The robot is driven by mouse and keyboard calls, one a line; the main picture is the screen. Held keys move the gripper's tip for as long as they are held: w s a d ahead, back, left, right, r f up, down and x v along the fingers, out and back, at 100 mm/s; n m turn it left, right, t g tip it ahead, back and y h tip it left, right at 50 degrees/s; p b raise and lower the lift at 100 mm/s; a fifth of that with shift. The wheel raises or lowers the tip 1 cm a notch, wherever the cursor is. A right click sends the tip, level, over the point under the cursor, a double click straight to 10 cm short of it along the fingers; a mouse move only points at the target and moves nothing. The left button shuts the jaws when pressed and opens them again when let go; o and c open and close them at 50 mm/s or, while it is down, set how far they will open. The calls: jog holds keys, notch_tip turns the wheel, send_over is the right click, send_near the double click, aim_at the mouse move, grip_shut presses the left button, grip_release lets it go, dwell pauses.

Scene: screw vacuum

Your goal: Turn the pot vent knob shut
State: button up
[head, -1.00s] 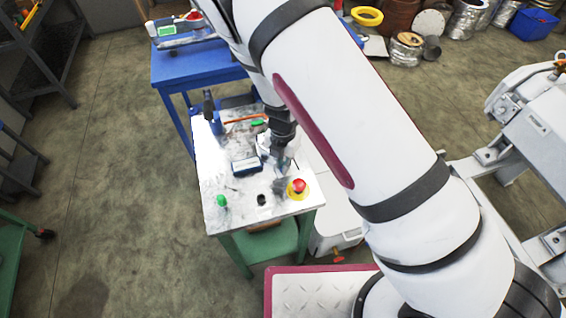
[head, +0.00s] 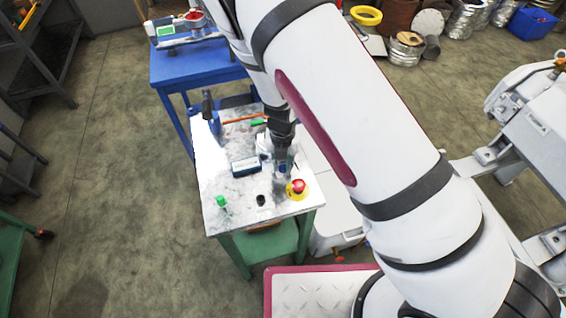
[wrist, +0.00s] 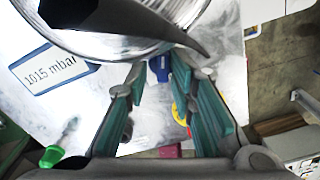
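A blue knob (wrist: 160,66), which looks like the vent knob, shows at the rim of a shiny metal pot (wrist: 125,42) in the wrist view. My gripper (wrist: 160,72) is open, with its teal-padded fingertips apart on either side of the blue knob. I cannot tell whether either finger touches it. In the head view, my gripper (head: 281,172) points down over the right side of the white-topped bench (head: 225,185), and a bit of blue shows at its tip. The pot is mostly hidden behind my arm there.
A gauge (head: 246,166) reads 1015 mbar in the wrist view. A red button on a yellow base (head: 297,189) stands close right of my gripper. A black knob (head: 261,200) and a green-handled part (head: 222,202) stand along the bench front. A blue table (head: 200,62) is behind.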

aim_at(283, 166)
jog(key=shift+d, duration=0.15)
notch_tip(283, 166, up, 12)
dwell(0.7)
